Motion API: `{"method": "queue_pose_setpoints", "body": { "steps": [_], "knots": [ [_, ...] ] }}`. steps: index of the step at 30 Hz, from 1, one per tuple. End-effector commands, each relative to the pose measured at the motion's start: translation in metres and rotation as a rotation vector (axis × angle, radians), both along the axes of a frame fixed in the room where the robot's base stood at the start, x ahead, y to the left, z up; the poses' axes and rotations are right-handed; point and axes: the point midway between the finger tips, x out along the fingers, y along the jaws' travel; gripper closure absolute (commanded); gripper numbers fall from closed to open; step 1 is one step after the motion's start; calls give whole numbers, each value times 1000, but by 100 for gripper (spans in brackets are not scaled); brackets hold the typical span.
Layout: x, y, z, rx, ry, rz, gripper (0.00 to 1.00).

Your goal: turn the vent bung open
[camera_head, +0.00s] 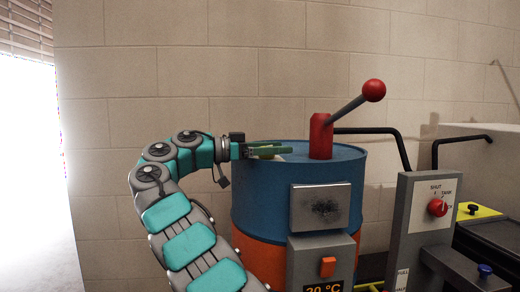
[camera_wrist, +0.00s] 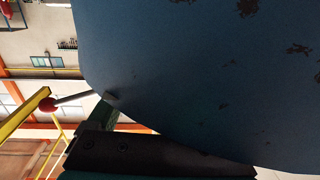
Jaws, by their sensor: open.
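The blue and orange drum (camera_head: 258,208) stands against the wall. My gripper (camera_head: 284,149) reaches in from the left, level with the drum's top, its green fingers over the left part of the lid. In the wrist view, a green finger (camera_wrist: 103,115) lies against a large blue surface (camera_wrist: 190,70) with rust spots. No bung can be made out there. The jaws are open.
A red pump (camera_head: 320,137) with a red-knobbed lever (camera_head: 373,91) rises from the drum's lid, right of my gripper. A black hose (camera_head: 375,131) arches off to the right. A grey panel with a red knob (camera_head: 437,207) and a temperature box (camera_head: 320,262) stand in front.

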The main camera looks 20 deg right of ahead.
Motion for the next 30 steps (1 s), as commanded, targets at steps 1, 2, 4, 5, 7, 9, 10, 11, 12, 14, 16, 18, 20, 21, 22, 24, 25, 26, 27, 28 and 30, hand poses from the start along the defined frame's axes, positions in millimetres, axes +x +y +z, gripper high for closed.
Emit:
{"method": "queue_pose_setpoints", "body": {
  "steps": [1, 2, 4, 5, 7, 9, 10, 11, 12, 14, 16, 18, 20, 21, 22, 24, 25, 26, 27, 28, 30],
  "knots": [
    [2, 5, -1, 1, 1, 4, 16],
    [2, 7, -1, 0, 1, 4, 16],
    [3, 12, -1, 1, 2, 5, 16],
    [4, 14, -1, 1, 2, 4, 16],
    [5, 21, -2, 2, 3, 5, 16],
    [5, 25, -1, 0, 2, 4, 16],
    [5, 26, -1, 2, 1, 3, 16],
    [5, 28, 0, 2, 0, 2, 16],
    [6, 30, 0, 1, 0, 3, 16],
    [6, 33, 0, 2, 0, 3, 16],
    [7, 37, 0, 2, -1, 2, 16],
    [7, 41, 0, 1, 0, 2, 16],
    [8, 44, -1, 1, 1, 2, 16],
    [8, 46, -1, 0, 2, 2, 16],
    [9, 49, -1, -1, 2, 3, 16],
    [10, 52, -1, 2, 0, 5, 16],
    [11, 54, -1, 3, -1, 6, 16],
    [12, 56, -1, 3, -1, 8, 16],
    [12, 58, -1, 3, -2, 8, 16],
    [13, 60, -1, 4, -2, 8, 16],
    [13, 64, -1, 4, -2, 7, 16]
  ]
}}
